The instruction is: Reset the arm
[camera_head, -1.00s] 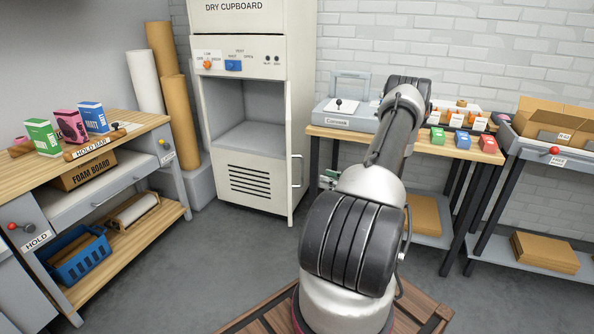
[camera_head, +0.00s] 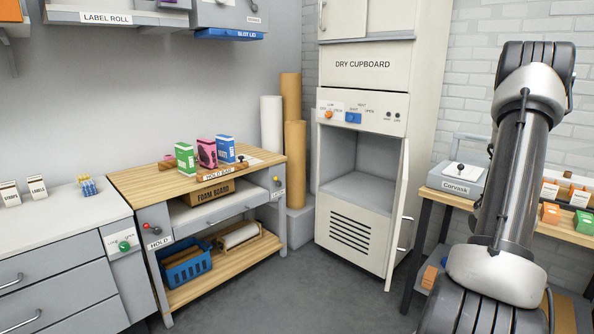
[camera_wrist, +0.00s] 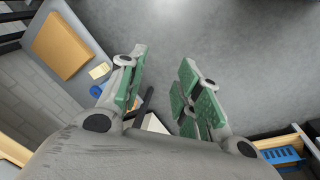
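My gripper (camera_wrist: 160,95) shows in the wrist view with its two green-padded fingers spread apart. Nothing is between the pads; grey floor shows beyond them. In the head view my arm rises on the right side, and the gripper itself is hidden there.
The dry cupboard (camera_head: 362,95) stands open in the middle. The wooden bench (camera_head: 140,183) at left bears green, pink and blue boxes and the hold bar (camera_head: 217,174). A grey Corvask machine (camera_head: 455,178) sits on the right bench. Grey floor (camera_head: 290,290) between the benches is clear.

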